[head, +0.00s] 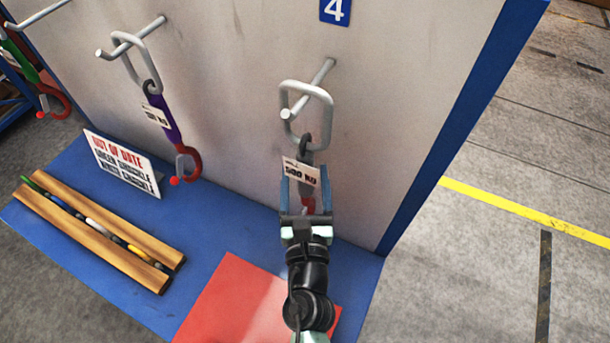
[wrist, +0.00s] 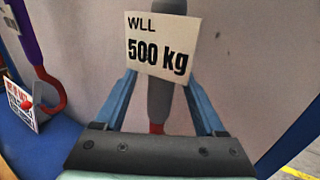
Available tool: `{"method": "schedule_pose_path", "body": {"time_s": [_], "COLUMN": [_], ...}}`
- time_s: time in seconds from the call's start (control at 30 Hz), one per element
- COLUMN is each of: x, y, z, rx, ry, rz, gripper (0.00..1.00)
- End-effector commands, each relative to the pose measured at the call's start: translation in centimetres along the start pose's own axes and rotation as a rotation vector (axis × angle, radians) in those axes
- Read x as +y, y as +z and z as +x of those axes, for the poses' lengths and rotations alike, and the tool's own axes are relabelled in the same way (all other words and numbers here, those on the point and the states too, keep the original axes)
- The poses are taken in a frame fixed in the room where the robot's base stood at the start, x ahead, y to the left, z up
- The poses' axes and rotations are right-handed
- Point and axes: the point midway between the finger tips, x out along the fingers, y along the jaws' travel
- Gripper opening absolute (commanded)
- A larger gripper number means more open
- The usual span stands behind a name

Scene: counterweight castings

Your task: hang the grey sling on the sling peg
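The grey sling hangs upright below the sling peg (head: 322,75) marked 4. Its metal ring (head: 281,98) surrounds the peg, whose tip shows at the ring's left side. Whether the ring's top bar rests on the peg is hard to see. A white 500 kg tag (head: 301,171) is on the grey strap (head: 306,157); the tag also fills the upper wrist view (wrist: 160,45). Below it a red hook part shows. My gripper (head: 306,188) is open, its blue fingers either side of the sling with gaps beside the strap. The tag hides the fingertips in the wrist view (wrist: 160,85).
A purple sling (head: 169,125) hangs on the peg to the left; a green one hangs at far left. On the blue base stand an out-of-date sign (head: 122,162), wooden rails (head: 100,245) holding slings, and a red mat (head: 235,300). Open floor lies right of the panel.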

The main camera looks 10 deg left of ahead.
Motion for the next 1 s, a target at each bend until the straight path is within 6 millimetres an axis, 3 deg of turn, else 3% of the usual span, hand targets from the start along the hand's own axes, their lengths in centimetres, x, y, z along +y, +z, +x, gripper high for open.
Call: {"method": "schedule_pose_path", "body": {"time_s": [0.37, 1.0], "x": [0.0, 0.0], "y": [-0.5, -0.5], "z": [-1.2, -11.4], "rx": [0.009, 0.004], "ry": [0.002, 0.001], "rz": [-0.004, -0.002], "gripper": [0.72, 0.72]}}
